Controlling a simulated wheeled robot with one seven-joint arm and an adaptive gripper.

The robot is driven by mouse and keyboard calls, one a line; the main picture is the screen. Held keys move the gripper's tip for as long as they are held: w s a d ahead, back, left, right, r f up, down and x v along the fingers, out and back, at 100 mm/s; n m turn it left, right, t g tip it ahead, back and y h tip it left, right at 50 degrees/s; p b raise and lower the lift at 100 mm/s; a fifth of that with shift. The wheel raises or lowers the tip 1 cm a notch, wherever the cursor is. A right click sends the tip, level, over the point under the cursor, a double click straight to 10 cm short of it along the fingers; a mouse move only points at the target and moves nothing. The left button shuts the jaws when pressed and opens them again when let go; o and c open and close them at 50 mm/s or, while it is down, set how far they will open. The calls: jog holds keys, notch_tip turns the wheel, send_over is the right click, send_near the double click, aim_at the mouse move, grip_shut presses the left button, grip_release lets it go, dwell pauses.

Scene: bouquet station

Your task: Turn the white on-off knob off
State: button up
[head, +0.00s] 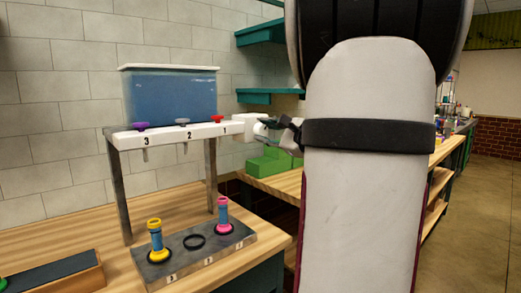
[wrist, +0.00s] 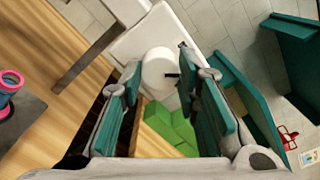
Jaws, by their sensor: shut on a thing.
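The white on-off knob (wrist: 158,66) is a round white cylinder on the end of the white dispenser bar. In the wrist view it sits between the two teal finger pads of my gripper (wrist: 165,78). A short dark mark shows at its right side. In the head view the knob (head: 262,129) is at the bar's right end, partly covered by my gripper (head: 276,129). My gripper is shut on the knob. My arm hides the area to the right of it.
The dispenser has a blue water tank (head: 170,95) and purple, grey and red small valves above a numbered bar (head: 172,135). Below, a grey tray (head: 160,272) holds yellow and pink vials. Green blocks (head: 268,162) lie behind, and teal shelves (head: 262,35) hang on the wall.

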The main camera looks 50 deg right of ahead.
jog(key=n+b, duration=0.1)
jog(key=b, duration=0.1)
jog(key=n+b, duration=0.2)
jog(key=b, duration=0.1)
jog(key=n+b, duration=0.1)
jog(key=b, duration=0.2)
jog(key=shift+f+n, duration=0.25)
jog(key=shift+n, duration=0.05)
jog(key=n+b, duration=0.2)
jog(key=b, duration=0.3)
jog(key=shift+r+n, duration=0.15)
jog(key=shift+n, duration=0.25)
jog(key=shift+r+n+b, duration=0.1)
jog(key=shift+n+b, duration=0.2)
jog(key=shift+b, duration=0.05)
jog(key=o, duration=1.2)
jog(key=shift+s, duration=0.1)
jog(key=v, duration=1.1)
jog(key=shift+s, duration=0.35)
